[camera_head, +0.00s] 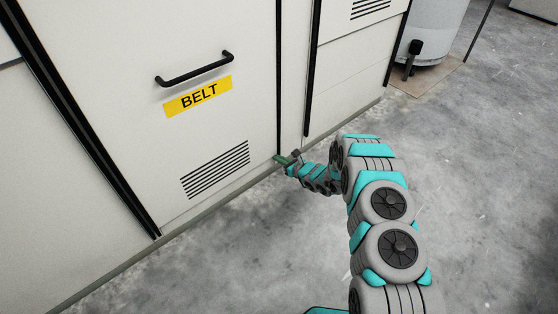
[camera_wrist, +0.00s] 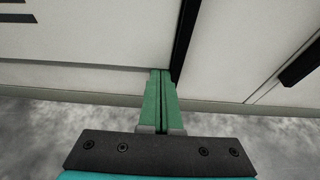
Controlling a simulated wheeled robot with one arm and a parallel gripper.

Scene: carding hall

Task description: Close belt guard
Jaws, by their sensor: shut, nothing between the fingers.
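The belt guard (camera_head: 225,55) is a large white panel with a black bar handle (camera_head: 194,69), a yellow BELT label (camera_head: 198,97) and a slotted vent (camera_head: 216,170). Dark vertical strips run along both its sides. It looks flush or nearly flush with the machine front; I cannot tell whether a small gap is left. My gripper (camera_head: 281,160) is low at the guard's bottom right corner. In the wrist view its green fingers (camera_wrist: 161,73) are shut together and empty, with tips by the panel's lower edge beside the dark strip (camera_wrist: 185,40). Whether they touch the panel is unclear.
A white neighbouring panel (camera_head: 350,65) stands right of the guard, and another (camera_head: 60,180) stands to its left. A low sill (camera_head: 225,197) runs along the machine's base. A pale cylindrical drum (camera_head: 433,35) stands at the back right. The grey concrete floor (camera_head: 480,190) is clear.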

